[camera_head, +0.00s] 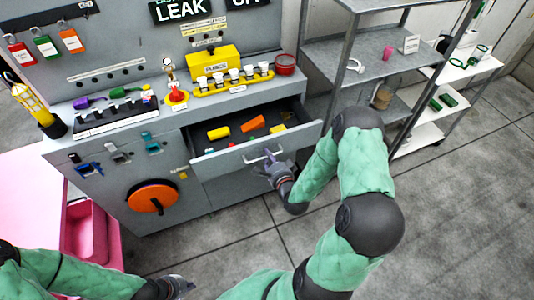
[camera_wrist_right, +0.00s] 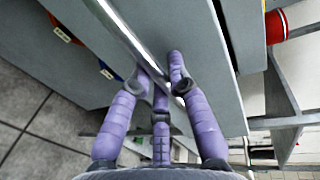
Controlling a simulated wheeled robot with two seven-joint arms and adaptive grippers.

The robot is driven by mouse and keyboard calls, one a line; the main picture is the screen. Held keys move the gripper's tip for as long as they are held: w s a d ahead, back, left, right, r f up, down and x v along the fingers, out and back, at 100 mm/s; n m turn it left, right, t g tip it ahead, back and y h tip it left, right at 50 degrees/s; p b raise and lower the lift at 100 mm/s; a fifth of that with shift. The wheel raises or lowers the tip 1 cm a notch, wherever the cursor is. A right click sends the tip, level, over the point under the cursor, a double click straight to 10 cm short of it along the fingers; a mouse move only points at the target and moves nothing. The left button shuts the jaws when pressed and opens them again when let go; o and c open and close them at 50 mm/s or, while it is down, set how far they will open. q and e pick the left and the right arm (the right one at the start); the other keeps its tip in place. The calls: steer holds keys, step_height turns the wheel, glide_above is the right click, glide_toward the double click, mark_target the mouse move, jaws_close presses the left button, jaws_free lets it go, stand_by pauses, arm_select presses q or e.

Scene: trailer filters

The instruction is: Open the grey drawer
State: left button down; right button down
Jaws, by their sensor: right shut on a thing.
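The grey drawer (camera_head: 217,160) in the workbench is pulled out, and its inside shows in the head view. It holds yellow, orange and small coloured pieces. Its silver handle (camera_head: 265,156) is on the front panel, and it also shows as a long bar in the right wrist view (camera_wrist_right: 122,32). My right gripper (camera_head: 272,165) is at the handle, with its purple fingers (camera_wrist_right: 160,78) closed around the bar. My left gripper (camera_head: 183,286) is low in the head view, away from the drawer; its fingers are too small to read.
The grey workbench (camera_head: 120,215) has an orange round knob (camera_head: 152,196) on its front. A yellow fuse box (camera_head: 213,66) and a red button (camera_head: 177,97) stand on top. A metal shelf (camera_head: 345,62) stands at the right. A pink tray (camera_head: 85,235) is at the left. Floor at the right is clear.

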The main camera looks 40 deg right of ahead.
steer(key=c, duration=1.4)
jaws_free()
steer(key=shift+c, duration=0.2)
steer(key=v, duration=1.2)
